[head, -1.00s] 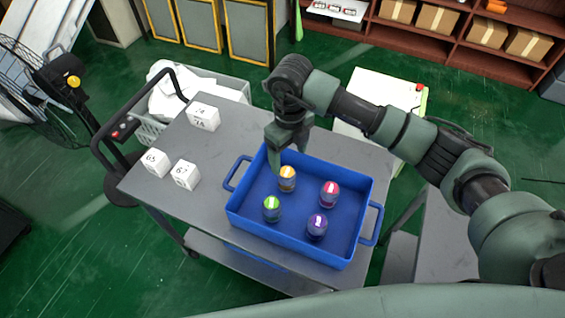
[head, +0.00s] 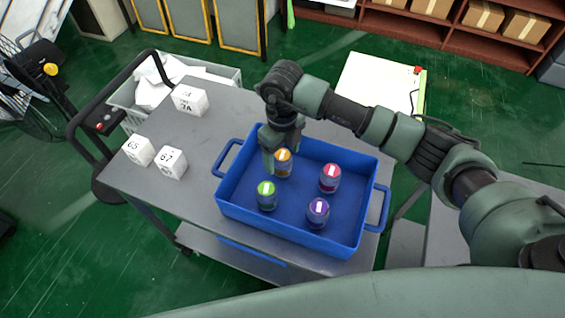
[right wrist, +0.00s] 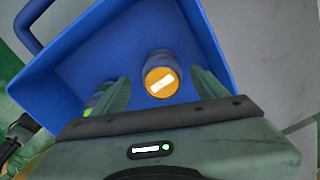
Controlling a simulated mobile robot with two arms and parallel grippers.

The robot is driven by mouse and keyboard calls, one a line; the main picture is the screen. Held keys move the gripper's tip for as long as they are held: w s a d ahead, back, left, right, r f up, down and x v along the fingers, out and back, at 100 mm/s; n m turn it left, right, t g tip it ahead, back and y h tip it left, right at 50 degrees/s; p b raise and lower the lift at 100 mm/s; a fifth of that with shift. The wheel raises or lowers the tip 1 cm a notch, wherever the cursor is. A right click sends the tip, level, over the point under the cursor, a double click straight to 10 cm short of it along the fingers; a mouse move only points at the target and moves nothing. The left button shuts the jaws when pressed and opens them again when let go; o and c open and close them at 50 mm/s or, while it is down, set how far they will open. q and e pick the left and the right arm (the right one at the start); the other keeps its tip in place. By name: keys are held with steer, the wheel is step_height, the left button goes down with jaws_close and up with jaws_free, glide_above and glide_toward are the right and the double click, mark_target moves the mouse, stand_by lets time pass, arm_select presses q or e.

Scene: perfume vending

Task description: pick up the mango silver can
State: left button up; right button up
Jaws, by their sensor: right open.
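The can with the orange top (head: 283,163), which looks like the mango one, stands upright near the far side of the blue tray (head: 288,235). It also shows in the right wrist view (right wrist: 161,80), with an orange lid and a white label. My right gripper (head: 277,160) is open and reaches down into the tray at this can. In the right wrist view its two fingers (right wrist: 160,84) lie to either side of the can, with gaps visible. In the head view the gripper partly covers the can. My left gripper is not in view.
A green-topped can (head: 267,196), a red-topped can (head: 329,178) and a purple-topped can (head: 317,212) stand in the same tray. White numbered blocks (head: 172,164) sit on the grey cart (head: 205,150) to the left. The tray walls surround the cans.

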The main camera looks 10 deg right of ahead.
mark_target(283, 166)
step_height(283, 166, down, 5)
steer(key=shift+d+r+p, duration=0.1)
steer(key=shift+r+p, duration=0.05)
steer(key=shift+p, duration=0.75)
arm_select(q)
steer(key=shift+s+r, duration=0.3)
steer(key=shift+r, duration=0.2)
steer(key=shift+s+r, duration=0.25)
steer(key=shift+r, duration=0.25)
arm_select(e)
steer(key=shift+w+f, duration=0.1)
steer(key=shift+f, duration=0.25)
steer(key=shift+c, duration=0.3)
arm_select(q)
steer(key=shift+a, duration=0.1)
arm_select(e)
jaws_close()
